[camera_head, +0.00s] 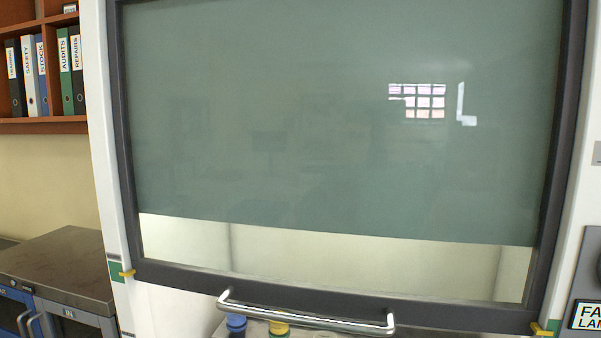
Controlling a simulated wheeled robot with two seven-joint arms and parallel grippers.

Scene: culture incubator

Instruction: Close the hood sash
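The hood sash (340,130) fills the middle of the head view, a large greenish glass pane in a dark frame. Its dark bottom rail (460,314) carries a silver bar handle (305,315). Below the rail there is an opening, and the tops of a blue-capped (236,321) and a yellow-capped (279,327) container show under the handle. Yellow markers sit by the rail's left end (127,273) and right end (541,329). Neither gripper is in view.
A wall shelf with several binders (40,75) is at the upper left. A panel with a partly cut-off label (587,315) is at the lower right.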

